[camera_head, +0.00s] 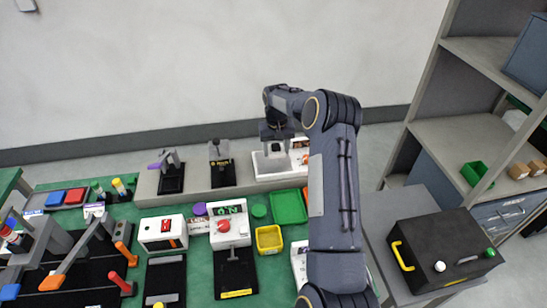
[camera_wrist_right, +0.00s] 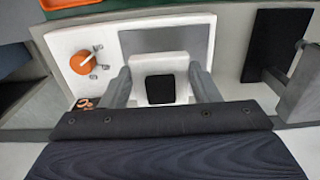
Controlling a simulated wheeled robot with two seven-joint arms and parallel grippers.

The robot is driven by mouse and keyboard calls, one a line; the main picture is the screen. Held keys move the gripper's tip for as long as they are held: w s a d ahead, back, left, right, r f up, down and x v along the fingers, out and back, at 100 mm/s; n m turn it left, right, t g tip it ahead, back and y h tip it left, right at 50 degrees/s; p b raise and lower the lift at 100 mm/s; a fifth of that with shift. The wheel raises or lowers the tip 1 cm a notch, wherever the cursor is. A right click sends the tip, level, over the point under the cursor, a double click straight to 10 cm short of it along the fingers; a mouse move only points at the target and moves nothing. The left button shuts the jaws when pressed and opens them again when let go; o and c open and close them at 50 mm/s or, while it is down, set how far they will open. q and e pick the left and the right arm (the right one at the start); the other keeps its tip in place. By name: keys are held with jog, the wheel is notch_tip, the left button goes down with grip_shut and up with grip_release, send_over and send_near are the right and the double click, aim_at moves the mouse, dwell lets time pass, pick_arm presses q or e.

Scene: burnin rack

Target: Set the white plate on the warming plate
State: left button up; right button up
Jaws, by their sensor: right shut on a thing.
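My right gripper (camera_head: 276,141) is at the back of the bench, over a white device with a grey top. In the right wrist view the right gripper (camera_wrist_right: 162,88) has its fingers on either side of a white plate (camera_wrist_right: 160,64) with a black square on it, and is shut on it. The warming plate seems to be this white device (camera_wrist_right: 62,43), with a grey square surface (camera_wrist_right: 190,38) and an orange knob; in the head view it (camera_head: 263,166) is partly hidden by my gripper. I cannot tell whether the white plate touches it.
Two black-based fixtures (camera_head: 221,172) (camera_head: 171,180) stand left of the device on the grey ledge. A green tray (camera_head: 289,207) and yellow bin (camera_head: 268,239) lie in front. A black box (camera_head: 440,250) sits on the right-hand table beside shelves (camera_head: 470,130).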

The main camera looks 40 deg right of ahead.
aim_at(274, 163)
jog(key=shift+w+f, duration=0.75)
jog(key=shift+f, duration=0.15)
notch_tip(274, 163, down, 2)
jog(key=shift+f+b, duration=0.25)
jog(key=shift+b, duration=0.45)
jog(key=shift+f, duration=0.35)
jog(key=shift+f, duration=0.1)
jog(key=o, duration=1)
jog(key=shift+o, duration=0.2)
